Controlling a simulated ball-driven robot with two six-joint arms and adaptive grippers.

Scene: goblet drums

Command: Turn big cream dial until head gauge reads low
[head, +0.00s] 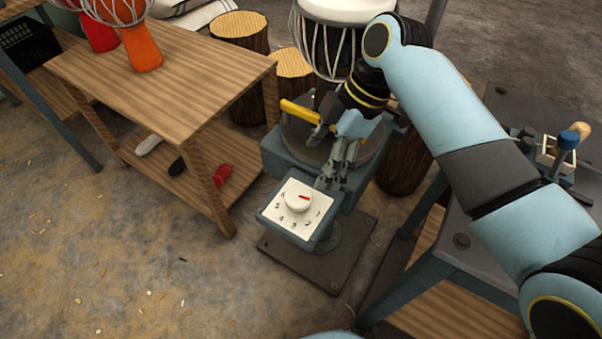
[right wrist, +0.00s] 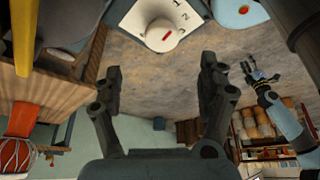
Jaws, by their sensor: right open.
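The big cream dial (head: 298,197) sits on a white numbered plate (head: 276,212) on the blue-grey machine's front. The dial also shows at the top of the right wrist view (right wrist: 163,36). My right gripper (head: 329,182) points down just behind and right of the dial, open and empty, apart from it. Its two fingers also show in the right wrist view (right wrist: 162,82). My left gripper (right wrist: 262,74) appears small at the right there; its jaw state is unclear. I cannot make out a head gauge.
A yellow lever (head: 300,111) juts from the machine behind the dial. A wooden bench (head: 150,75) with orange and red drums stands left. A grey table (head: 470,235) with small tools stands right. The floor at front left is open, with scattered chips.

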